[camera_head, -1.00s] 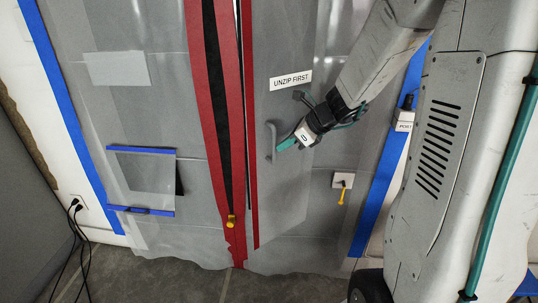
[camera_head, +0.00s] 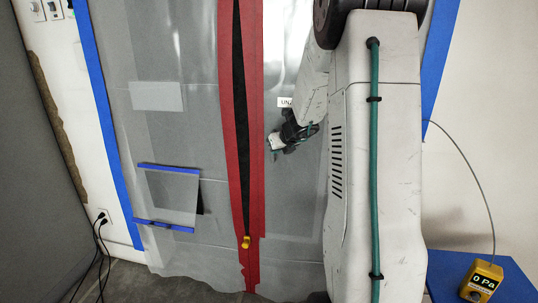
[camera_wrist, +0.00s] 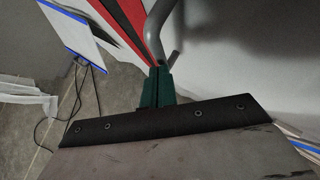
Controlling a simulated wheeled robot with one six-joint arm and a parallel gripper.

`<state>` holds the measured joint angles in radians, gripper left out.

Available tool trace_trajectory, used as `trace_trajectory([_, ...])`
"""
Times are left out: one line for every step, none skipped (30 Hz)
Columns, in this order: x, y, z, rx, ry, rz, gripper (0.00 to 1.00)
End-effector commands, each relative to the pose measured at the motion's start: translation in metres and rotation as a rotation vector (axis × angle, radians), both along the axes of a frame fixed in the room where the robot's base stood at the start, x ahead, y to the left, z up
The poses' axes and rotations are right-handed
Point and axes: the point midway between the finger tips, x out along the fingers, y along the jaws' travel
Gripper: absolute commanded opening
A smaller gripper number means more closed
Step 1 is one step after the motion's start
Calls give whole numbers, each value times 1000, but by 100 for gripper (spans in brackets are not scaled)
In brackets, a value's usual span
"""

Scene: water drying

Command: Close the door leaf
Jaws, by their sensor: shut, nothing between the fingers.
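The door leaf (camera_head: 292,205) is the grey translucent sheet panel right of the red-edged black zipper strip (camera_head: 238,110). My gripper (camera_head: 274,148) is at the leaf's front, right of the red band. In the wrist view my teal fingers (camera_wrist: 160,70) are together and empty, close beside the grey bar handle (camera_wrist: 166,30). Whether they touch it I cannot tell. My arm covers the leaf's right part.
A yellow zipper pull (camera_head: 246,242) hangs low on the strip. A blue-taped flap (camera_head: 170,195) is at left, with black cords (camera_head: 98,240) by the wall. A yellow gauge reading 0 Pa (camera_head: 484,282) rests on a blue surface (camera_head: 440,275) at lower right.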

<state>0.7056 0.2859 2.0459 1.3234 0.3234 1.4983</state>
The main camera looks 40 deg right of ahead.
Motion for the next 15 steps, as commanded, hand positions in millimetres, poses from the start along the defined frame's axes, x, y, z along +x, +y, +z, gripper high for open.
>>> trace_trajectory([1, -3, 0, -1, 0, -2, 0])
trace_trajectory([1, -5, 0, 0, 0, -3, 0])
trace_trajectory([1, -6, 0, 1, 0, -5, 0])
trace_trajectory([2, -7, 0, 1, 0, -5, 0])
trace_trajectory([2, -7, 0, 0, -1, -6, 0])
trace_trajectory([2, -8, 0, 0, -1, -6, 0])
trace_trajectory([3, -7, 0, 0, -1, -5, 0])
trace_trajectory([3, -7, 1, 0, -1, -5, 0])
trace_trajectory([3, -7, 1, 0, -2, -5, 0])
trace_trajectory([4, -7, 1, -1, -2, -4, 0])
trace_trajectory([4, -7, 1, -1, -2, -4, 0])
trace_trajectory([4, -7, 1, -1, -2, -4, 0])
trace_trajectory([4, -7, 1, -1, -3, -4, 0])
trace_trajectory([4, -7, 1, -1, -3, -4, 0])
trace_trajectory([4, -7, 2, -1, -3, -4, 0])
